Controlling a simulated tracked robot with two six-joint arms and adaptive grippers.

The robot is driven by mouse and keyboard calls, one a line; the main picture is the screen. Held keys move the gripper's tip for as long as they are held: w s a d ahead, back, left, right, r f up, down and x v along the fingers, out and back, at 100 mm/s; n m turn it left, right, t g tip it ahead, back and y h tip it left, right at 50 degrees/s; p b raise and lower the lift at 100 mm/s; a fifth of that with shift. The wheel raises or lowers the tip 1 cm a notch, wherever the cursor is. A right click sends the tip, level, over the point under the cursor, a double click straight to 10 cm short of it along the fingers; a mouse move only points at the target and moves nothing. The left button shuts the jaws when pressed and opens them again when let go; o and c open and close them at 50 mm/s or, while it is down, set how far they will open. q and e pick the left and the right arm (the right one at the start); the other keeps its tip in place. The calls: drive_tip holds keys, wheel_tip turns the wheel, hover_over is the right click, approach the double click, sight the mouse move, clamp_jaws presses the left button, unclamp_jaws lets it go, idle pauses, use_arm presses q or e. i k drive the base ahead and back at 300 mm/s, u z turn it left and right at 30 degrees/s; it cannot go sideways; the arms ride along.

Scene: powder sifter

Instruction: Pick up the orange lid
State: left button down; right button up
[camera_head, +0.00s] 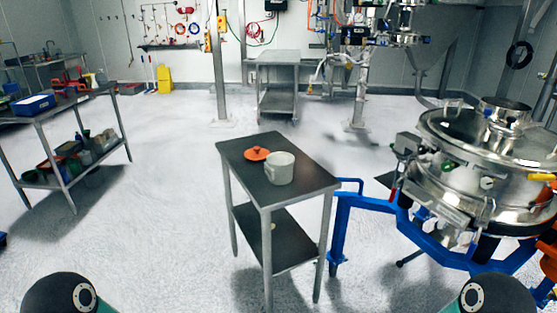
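The orange lid (257,153) lies flat on the dark top of a small metal table (304,191), with a small knob showing at its middle. A white pot (280,168) stands upright on the same table, just to the right of the lid and nearer to me. The pot appears open at the top. Only rounded dark parts of my two arms show at the bottom left and bottom right edges. Neither gripper shows in the head view.
A large steel sifter (478,160) on a blue frame (372,204) stands right of the table. A shelf table (75,101) with containers stands at left. Another metal table (278,60) stands at the back.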

sight(256, 153)
drive_tip(key=u, duration=0.15)
drive_tip(key=i, duration=0.9)
drive_tip(key=z, duration=0.2)
drive_tip(key=k, duration=0.75)
drive_tip(key=u, duration=0.25)
drive_tip(key=i, duration=0.8)
drive_tip(key=u, duration=0.35)
drive_tip(key=k, duration=0.45)
drive_tip(key=u, duration=0.1)
